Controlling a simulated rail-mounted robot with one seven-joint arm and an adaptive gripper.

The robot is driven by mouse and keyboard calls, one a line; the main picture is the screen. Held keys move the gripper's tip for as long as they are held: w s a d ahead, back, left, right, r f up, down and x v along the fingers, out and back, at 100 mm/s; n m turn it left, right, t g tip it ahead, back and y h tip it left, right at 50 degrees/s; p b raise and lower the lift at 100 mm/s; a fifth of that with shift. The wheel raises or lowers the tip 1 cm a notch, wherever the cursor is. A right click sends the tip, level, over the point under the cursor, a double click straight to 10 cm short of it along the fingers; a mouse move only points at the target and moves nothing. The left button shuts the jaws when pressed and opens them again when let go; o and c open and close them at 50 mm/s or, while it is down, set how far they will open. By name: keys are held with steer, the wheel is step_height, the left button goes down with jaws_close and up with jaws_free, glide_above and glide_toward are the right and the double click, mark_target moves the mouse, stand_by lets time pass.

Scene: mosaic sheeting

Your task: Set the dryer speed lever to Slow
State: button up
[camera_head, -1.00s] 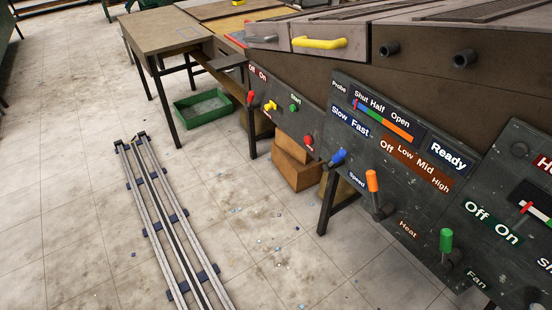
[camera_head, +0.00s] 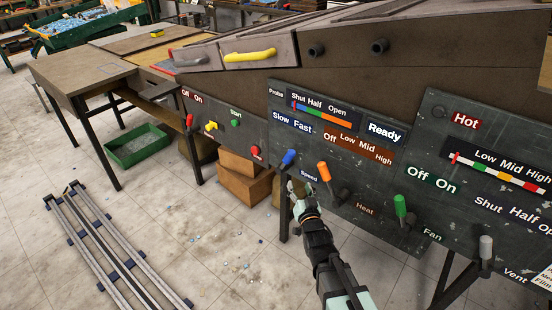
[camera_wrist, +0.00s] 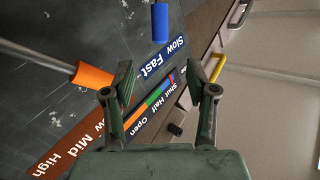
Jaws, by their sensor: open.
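The blue speed lever (camera_head: 289,158) stands out from the dark control panel, below the blue Slow/Fast label (camera_head: 292,122) and above the word Speed. Its handle leans slightly right in the head view; I cannot tell for certain which word it is set to. My gripper (camera_head: 297,188) is just below the blue lever, apparently in front of the panel. In the wrist view my gripper (camera_wrist: 166,84) is open with nothing between its fingers. The blue lever (camera_wrist: 160,22) shows beyond the fingertips at the top, apart from them. The Slow/Fast label (camera_wrist: 163,58) lies near it.
The orange heat lever (camera_head: 323,171) is close on the right, also visible in the wrist view (camera_wrist: 91,76). The green fan lever (camera_head: 400,206) is farther right. A red knob (camera_head: 256,150) is on the left. Cardboard boxes (camera_head: 240,185) sit on the floor behind.

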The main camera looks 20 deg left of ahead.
mark_target(290, 159)
steer(key=p+x, duration=0.3)
steer(key=x, duration=1.4)
steer(key=shift+w+a+p, duration=0.1)
steer(key=shift+w+p, duration=0.1)
steer(key=shift+p, duration=0.1)
jaws_close()
